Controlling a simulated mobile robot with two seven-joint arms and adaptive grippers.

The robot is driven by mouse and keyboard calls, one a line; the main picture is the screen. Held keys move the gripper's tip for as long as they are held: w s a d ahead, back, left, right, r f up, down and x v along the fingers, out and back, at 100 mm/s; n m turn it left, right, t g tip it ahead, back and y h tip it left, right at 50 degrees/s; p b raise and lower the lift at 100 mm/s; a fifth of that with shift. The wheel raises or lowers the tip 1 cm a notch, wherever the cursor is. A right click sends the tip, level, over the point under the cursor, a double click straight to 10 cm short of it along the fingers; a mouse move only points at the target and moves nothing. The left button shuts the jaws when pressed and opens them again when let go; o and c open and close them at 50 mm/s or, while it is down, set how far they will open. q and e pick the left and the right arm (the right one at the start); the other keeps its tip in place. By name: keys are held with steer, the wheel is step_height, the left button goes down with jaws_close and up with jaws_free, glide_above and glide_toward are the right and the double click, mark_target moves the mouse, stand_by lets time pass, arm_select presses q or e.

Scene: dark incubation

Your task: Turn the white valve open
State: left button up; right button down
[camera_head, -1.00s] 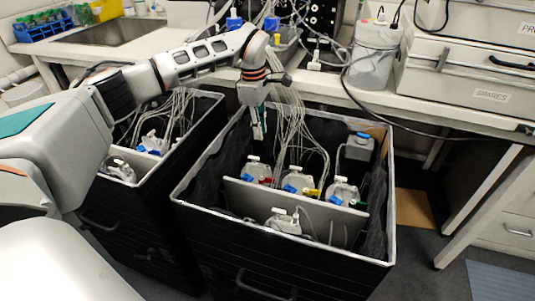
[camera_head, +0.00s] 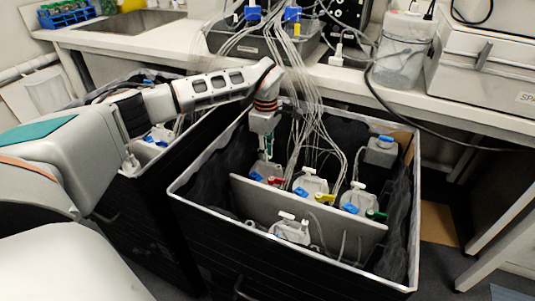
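My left gripper (camera_head: 265,154) reaches down into the large black lined box, just above and behind the left bottle (camera_head: 267,168). Its fingers are small and seen edge-on, so I cannot tell whether they are open. Nothing shows clearly held. The left bottle has a red valve (camera_head: 277,181) and a blue one. The middle bottle (camera_head: 312,183) has a yellow valve (camera_head: 325,198); the right bottle (camera_head: 357,198) has a green one (camera_head: 374,213). A bottle in front of the divider (camera_head: 291,230) has white fittings on top, perhaps including the white valve; this is too small to tell. My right gripper is not in view.
The box rim (camera_head: 290,249) and the grey divider (camera_head: 258,203) stand around the bottles. Many thin tubes (camera_head: 312,120) hang into the box beside my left gripper. A second box with bottles stands left. The bench (camera_head: 345,80) runs behind.

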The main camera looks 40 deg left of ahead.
arm_select(q)
steer(key=shift+r, duration=0.1)
jaws_close()
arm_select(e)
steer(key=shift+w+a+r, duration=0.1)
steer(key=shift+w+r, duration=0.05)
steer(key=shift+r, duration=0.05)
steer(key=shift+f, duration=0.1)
